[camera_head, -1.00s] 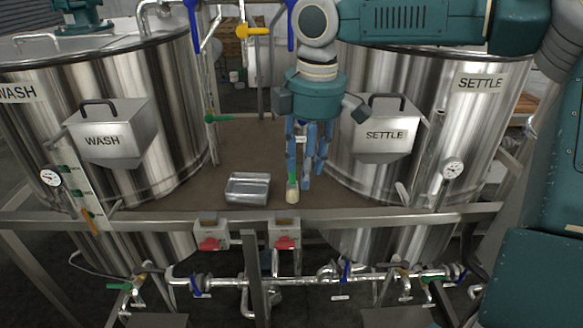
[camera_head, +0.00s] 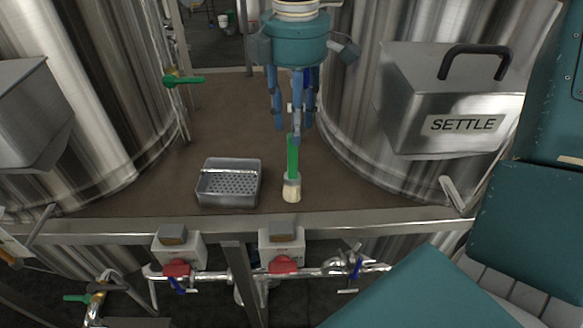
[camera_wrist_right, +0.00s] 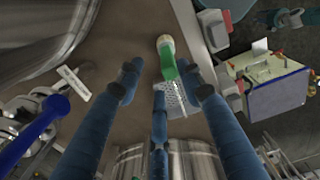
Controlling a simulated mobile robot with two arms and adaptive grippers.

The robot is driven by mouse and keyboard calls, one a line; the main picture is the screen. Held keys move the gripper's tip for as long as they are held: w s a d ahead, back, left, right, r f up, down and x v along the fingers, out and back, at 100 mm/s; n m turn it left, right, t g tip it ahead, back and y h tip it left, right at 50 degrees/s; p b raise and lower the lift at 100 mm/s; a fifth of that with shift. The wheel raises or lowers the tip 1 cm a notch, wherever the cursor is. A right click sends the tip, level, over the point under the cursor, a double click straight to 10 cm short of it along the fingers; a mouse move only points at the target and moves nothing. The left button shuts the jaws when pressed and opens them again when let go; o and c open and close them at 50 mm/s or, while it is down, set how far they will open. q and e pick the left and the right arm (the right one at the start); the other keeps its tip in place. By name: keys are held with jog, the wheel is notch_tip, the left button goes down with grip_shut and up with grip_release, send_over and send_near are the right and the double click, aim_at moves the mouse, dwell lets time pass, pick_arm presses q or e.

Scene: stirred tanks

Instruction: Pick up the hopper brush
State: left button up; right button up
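The hopper brush (camera_head: 292,170) has a green handle and pale bristles. It is on the brown deck, bristle end toward the front edge; I cannot tell how far it is tilted. My right gripper (camera_head: 293,122) points down with its blue fingers just behind and above the handle in the head view. In the right wrist view the fingers (camera_wrist_right: 163,100) are spread, and the brush (camera_wrist_right: 168,60) shows in the gap beyond them, not clasped. My left gripper is not in view.
A perforated metal tray (camera_head: 208,198) sits left of the brush. The SETTLE tank's labelled box (camera_head: 410,125) juts out at right, and a tank wall (camera_head: 120,90) curves at left. A metal rail (camera_head: 340,222) edges the deck, with red-handled boxes (camera_head: 283,263) below.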

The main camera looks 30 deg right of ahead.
aim_at(293, 165)
jog(key=f, duration=0.3)
jog(key=f+p, duration=0.1)
jog(key=f, duration=0.2)
jog(key=s+a+f, duration=0.1)
jog(key=f, duration=0.2)
jog(key=shift+f+p, duration=0.2)
jog(key=shift+p, duration=0.2)
jog(key=shift+w+f, duration=0.1)
jog(key=shift+f, duration=0.3)
grip_shut()
